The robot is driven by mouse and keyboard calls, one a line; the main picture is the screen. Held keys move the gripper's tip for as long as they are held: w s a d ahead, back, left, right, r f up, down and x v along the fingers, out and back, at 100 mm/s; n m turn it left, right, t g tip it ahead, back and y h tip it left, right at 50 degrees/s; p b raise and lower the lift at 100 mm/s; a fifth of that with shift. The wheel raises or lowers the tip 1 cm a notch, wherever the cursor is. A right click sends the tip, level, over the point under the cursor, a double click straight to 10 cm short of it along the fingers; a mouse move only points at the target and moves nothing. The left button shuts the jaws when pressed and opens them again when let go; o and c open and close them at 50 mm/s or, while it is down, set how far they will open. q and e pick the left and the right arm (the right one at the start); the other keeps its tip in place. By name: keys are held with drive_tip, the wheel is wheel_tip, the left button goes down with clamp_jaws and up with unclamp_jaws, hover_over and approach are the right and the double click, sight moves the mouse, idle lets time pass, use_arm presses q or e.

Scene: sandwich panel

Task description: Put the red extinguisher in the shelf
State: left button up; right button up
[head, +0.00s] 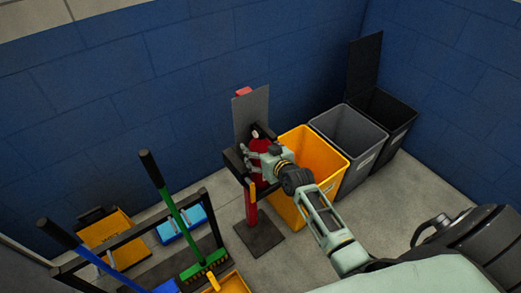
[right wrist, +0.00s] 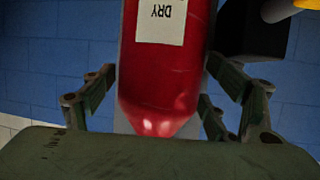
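The red extinguisher (head: 262,146) stands at the black holder shelf (head: 233,162) with the grey back panel (head: 251,108), partly hidden by my right gripper. In the right wrist view the extinguisher (right wrist: 165,75) has a white label reading DRY, upside down in that picture. My right gripper (head: 250,160) has its fingers on both sides of the extinguisher. In the right wrist view the fingers (right wrist: 162,65) look open, with a small gap on the left side. Whether the extinguisher's base rests on the shelf is hidden. My left gripper is not in view.
A yellow bin (head: 312,143), a grey bin (head: 345,122) and a black bin (head: 393,105) stand to the right. A rack (head: 130,232) with a green broom (head: 172,210) and a blue-handled tool (head: 75,245) stands left. Blue walls (head: 150,90) close the corner.

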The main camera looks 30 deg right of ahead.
drive_tip(key=shift+a, duration=0.1)
drive_tip(key=shift+r, duration=0.25)
drive_tip(key=p+v, duration=0.1)
drive_tip(key=v, duration=1.1)
drive_tip(key=shift+r+p, duration=0.35)
